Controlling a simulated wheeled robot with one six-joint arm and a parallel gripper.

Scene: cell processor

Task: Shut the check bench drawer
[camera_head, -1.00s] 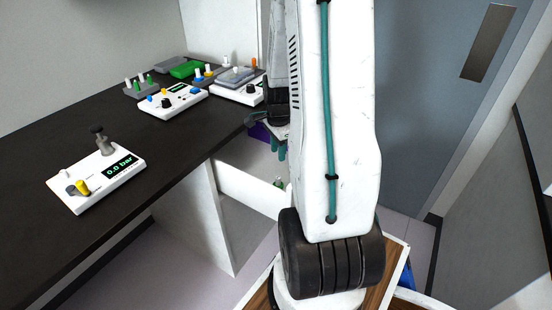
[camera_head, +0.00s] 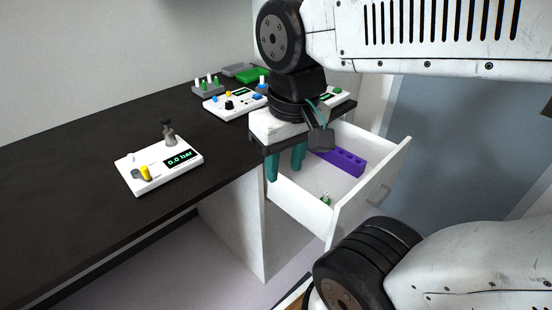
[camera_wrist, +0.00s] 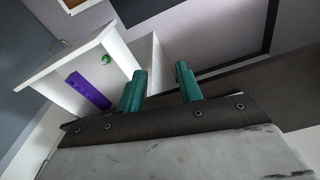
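The check bench drawer (camera_head: 345,219) is a white drawer pulled out from under the dark bench (camera_head: 90,190). It has a bar handle (camera_head: 378,193) on its front. A purple block with holes (camera_head: 345,161) and a small green-and-white item (camera_head: 326,199) lie inside. My gripper (camera_head: 285,165) points down near the drawer's left wall by the bench edge, its teal fingers apart with nothing between them. In the wrist view the drawer (camera_wrist: 85,62) is to the left of the open fingers (camera_wrist: 160,88). Whether a finger touches the drawer wall is unclear.
A white device reading 0.0 bar (camera_head: 160,163) stands on the bench. Further back are a white control box (camera_head: 235,101), a grey rack with pegs (camera_head: 207,88) and a green block (camera_head: 252,75). A grey-blue door (camera_head: 450,130) stands behind the drawer. Floor shows below the bench.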

